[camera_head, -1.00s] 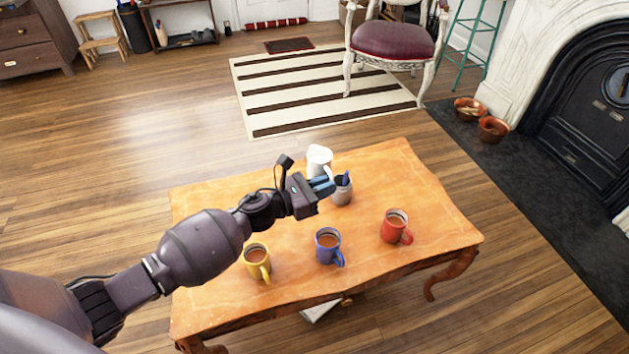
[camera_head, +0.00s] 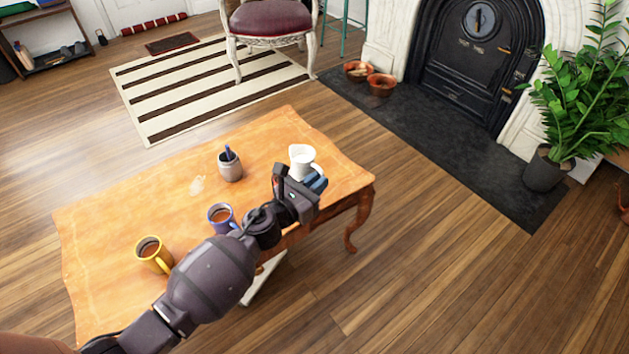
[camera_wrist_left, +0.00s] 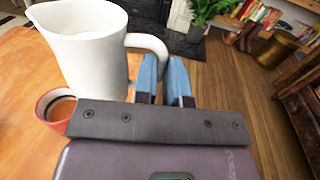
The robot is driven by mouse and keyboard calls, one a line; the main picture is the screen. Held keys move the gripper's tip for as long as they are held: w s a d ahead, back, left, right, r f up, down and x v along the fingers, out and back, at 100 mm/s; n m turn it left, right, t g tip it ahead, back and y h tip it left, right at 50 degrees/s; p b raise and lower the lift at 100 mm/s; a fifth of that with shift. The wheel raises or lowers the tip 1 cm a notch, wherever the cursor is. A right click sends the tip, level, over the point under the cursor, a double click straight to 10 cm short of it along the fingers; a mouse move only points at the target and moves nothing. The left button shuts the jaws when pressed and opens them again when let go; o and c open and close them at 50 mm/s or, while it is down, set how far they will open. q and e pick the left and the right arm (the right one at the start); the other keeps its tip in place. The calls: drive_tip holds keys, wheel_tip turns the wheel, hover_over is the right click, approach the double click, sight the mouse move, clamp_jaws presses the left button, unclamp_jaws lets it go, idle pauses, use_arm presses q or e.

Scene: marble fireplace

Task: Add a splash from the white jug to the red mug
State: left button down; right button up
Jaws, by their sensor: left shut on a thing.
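The white jug (camera_head: 301,158) is at the right end of the wooden table (camera_head: 110,220), looking roughly upright. My left gripper (camera_head: 314,182) is shut on its handle. In the left wrist view the jug (camera_wrist_left: 85,55) fills the upper left, with its handle between the blue fingertips (camera_wrist_left: 165,80) and its spout pointing left. The red mug (camera_wrist_left: 48,112), with brown liquid in it, shows below and left of the jug, partly cut off by my gripper body. In the head view the mug is hidden behind my gripper. My right gripper is not in view.
A blue mug (camera_head: 218,222) stands beside my left forearm, and a yellow mug (camera_head: 155,262) stands further left. A grey cup with a blue item (camera_head: 230,170) stands behind them. A pale mark (camera_head: 197,184) shows on the tabletop. The tabletop's back left is clear.

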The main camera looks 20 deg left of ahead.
use_arm(q)
wheel_tip(320, 180, up, 2)
drive_tip(key=n+p, duration=0.3)
drive_tip(key=n, duration=0.1)
drive_tip(key=shift+w+d, duration=0.1)
drive_tip(key=shift+d, duration=0.05)
drive_tip(key=f+n, duration=0.1)
drive_tip(key=f+n+b, duration=0.1)
drive_tip(key=shift+a+f, duration=0.35)
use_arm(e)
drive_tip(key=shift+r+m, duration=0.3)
